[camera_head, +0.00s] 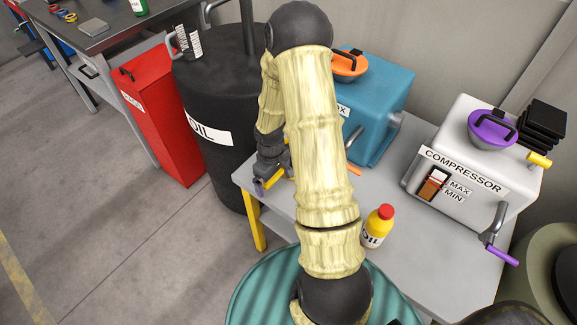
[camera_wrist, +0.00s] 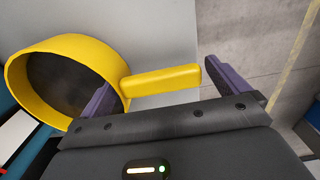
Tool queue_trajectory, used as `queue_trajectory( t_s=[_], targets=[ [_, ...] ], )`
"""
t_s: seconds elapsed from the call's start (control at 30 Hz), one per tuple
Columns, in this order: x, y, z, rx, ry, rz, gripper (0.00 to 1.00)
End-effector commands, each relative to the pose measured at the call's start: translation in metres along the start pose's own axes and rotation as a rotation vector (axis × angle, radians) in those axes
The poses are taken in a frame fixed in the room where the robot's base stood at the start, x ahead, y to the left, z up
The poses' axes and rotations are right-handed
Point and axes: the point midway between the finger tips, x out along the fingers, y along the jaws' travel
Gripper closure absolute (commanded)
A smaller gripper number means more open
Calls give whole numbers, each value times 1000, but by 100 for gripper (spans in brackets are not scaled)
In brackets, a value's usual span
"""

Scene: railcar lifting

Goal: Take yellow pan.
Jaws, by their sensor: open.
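The yellow pan (camera_wrist: 118,64) lies at the upper left of the wrist view, its round bowl with a dark inside to the left. Its yellow handle (camera_wrist: 165,80) points right, into the gap between my gripper's purple fingers. My gripper (camera_wrist: 158,76) is open; the handle's end stops short of the right finger. In the head view my gripper (camera_head: 267,182) is at the left edge of the grey table, a yellow piece of the handle (camera_head: 275,177) showing beside it. My arm hides the rest of the pan there.
The grey table (camera_head: 405,225) carries a blue box (camera_head: 385,95) with an orange-lidded top, a white compressor (camera_head: 460,175) with a purple lid, and a yellow oil bottle (camera_head: 377,228). A black oil barrel (camera_head: 205,90) and red cabinet (camera_head: 160,125) stand left. Floor is clear at lower left.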

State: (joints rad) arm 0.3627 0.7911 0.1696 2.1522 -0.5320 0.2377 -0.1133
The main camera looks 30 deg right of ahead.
Motion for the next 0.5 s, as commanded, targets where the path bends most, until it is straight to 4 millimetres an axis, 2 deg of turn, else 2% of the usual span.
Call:
queue_trajectory(
  t_s=[0.37, 0.5],
  targets=[
    [-1, 0, 0, 1, 0, 0, 0],
    [-1, 0, 0, 1, 0, 0, 24]
  ],
)
